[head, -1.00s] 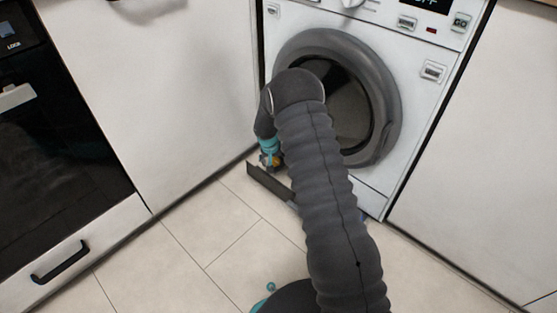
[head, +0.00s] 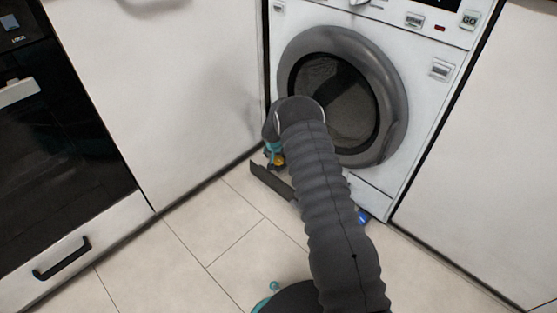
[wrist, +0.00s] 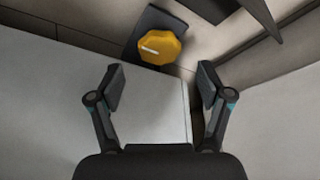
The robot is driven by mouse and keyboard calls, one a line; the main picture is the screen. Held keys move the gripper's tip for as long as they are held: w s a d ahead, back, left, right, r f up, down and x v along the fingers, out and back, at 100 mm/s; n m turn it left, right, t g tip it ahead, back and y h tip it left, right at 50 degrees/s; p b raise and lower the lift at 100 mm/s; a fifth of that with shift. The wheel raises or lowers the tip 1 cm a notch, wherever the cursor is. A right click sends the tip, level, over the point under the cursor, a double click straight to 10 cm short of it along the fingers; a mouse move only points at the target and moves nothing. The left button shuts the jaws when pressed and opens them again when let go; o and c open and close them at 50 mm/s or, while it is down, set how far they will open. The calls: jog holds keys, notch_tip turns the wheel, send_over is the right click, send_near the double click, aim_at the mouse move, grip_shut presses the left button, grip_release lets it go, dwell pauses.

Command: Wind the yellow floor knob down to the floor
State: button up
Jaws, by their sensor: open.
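The yellow floor knob (wrist: 160,46) shows in the wrist view as a rounded, many-sided cap with a pale bar mark on it. It sits over a dark plate (wrist: 150,22) beyond my fingertips. My gripper (wrist: 160,88) is open, with one finger on each side of the picture and nothing between them. The knob lies ahead of the gap, apart from both fingers. In the head view a small part of the yellow knob (head: 279,160) shows low by the washing machine's left corner, mostly hidden by my arm. Whether the knob's foot touches the floor is hidden.
The washing machine (head: 421,105) stands between white cabinet fronts (head: 165,85). A dark hinged-looking strip (head: 270,181) lies at its base, left of my arm. A small blue thing (head: 363,216) is at its lower front. The tiled floor (head: 190,250) at left is clear.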

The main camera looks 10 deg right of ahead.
aim_at(278, 160)
jog(key=shift+x, duration=1.95)
jog(key=shift+r, duration=0.1)
jog(key=c, duration=1.2)
